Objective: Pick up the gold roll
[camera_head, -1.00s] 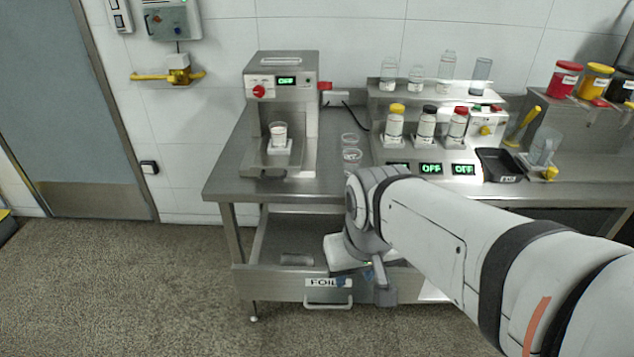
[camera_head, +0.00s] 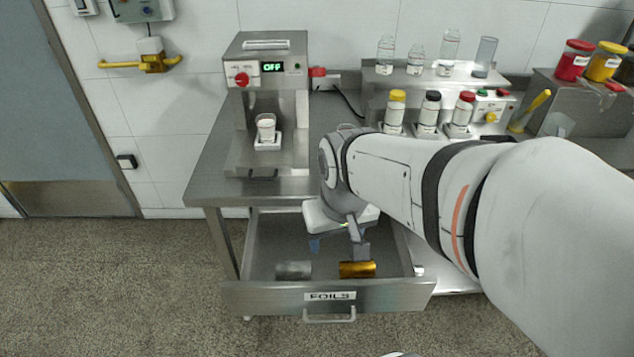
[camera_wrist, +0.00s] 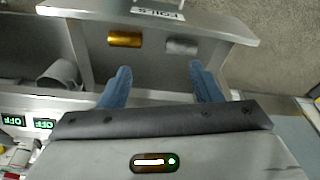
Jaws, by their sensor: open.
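The gold roll (camera_head: 357,269) lies on its side in the open FOILS drawer (camera_head: 390,290), right of a silver roll (camera_head: 293,270). In the wrist view the gold roll (camera_wrist: 125,39) is at upper left and the silver roll (camera_wrist: 182,46) is right of it. My gripper (camera_head: 338,245) is over the drawer, behind the rolls. In the wrist view my gripper (camera_wrist: 161,80) has its blue fingers spread wide with nothing between them. The gold roll is beyond the fingertips, nearer the left finger, and apart from them.
The drawer front carries a FOILS label (camera_head: 330,296) and a handle (camera_head: 330,317). The steel table (camera_head: 215,180) above the drawer bears a machine (camera_head: 268,90) showing OFF. Capped bottles (camera_head: 430,112) stand at the back right. The floor in front is clear.

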